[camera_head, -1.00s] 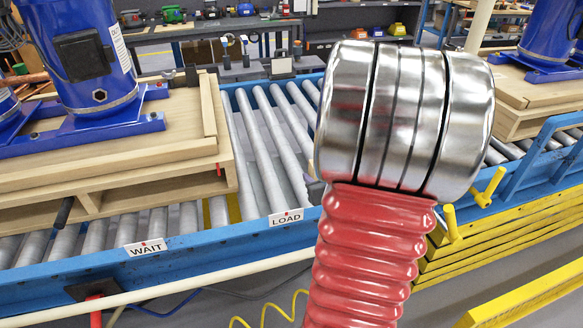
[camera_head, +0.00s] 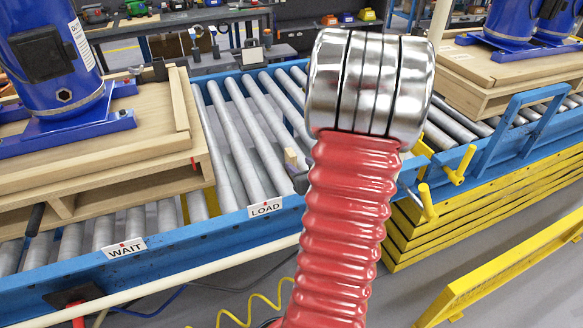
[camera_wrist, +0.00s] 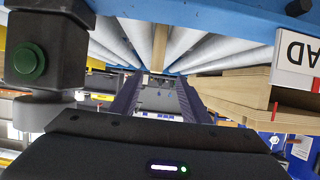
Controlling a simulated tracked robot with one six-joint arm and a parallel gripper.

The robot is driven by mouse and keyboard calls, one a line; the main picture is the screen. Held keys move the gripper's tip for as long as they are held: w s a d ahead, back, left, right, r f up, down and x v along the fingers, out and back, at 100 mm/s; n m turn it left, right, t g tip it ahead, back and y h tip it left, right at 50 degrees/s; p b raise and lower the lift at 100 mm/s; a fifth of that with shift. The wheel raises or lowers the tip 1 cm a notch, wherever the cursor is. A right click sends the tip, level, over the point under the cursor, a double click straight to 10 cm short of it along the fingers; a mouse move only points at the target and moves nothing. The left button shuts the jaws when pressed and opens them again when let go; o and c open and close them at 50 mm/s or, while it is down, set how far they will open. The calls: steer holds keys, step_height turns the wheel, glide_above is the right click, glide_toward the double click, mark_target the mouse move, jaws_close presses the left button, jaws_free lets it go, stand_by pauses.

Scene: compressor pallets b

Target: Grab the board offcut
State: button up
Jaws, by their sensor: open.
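The board offcut (camera_head: 291,158) is a small pale wooden piece on the conveyor rollers, just left of my red-sleeved arm in the head view. The arm may hide part of it. In the wrist view a pale wooden strip (camera_wrist: 160,45), which looks like the offcut, lies between the rollers, ahead of my fingers. My gripper (camera_wrist: 156,84) shows there as two dark purple fingers, spread apart with nothing between them. In the head view the gripper is mostly hidden behind my arm; a dark bit shows just below the offcut.
The blue conveyor rail (camera_head: 190,238) with WAIT and LOAD (camera_head: 265,208) labels runs in front of the rollers. A wooden pallet (camera_head: 110,165) with a blue compressor (camera_head: 55,60) stands left. Another pallet (camera_head: 480,75) is at right. Yellow handles (camera_head: 427,202) stick out right of my arm.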

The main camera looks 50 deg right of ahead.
mark_target(294, 158)
steer(key=x, duration=0.5)
steer(key=shift+w+d+f, duration=0.1)
steer(key=shift+w, duration=0.05)
steer(key=shift+d+x, duration=0.15)
steer(key=shift+x, duration=1.2)
steer(key=shift+d+x, duration=0.15)
steer(key=shift+x, duration=1.15)
steer(key=shift+s, duration=0.25)
steer(key=shift+c, duration=0.3)
jaws_close()
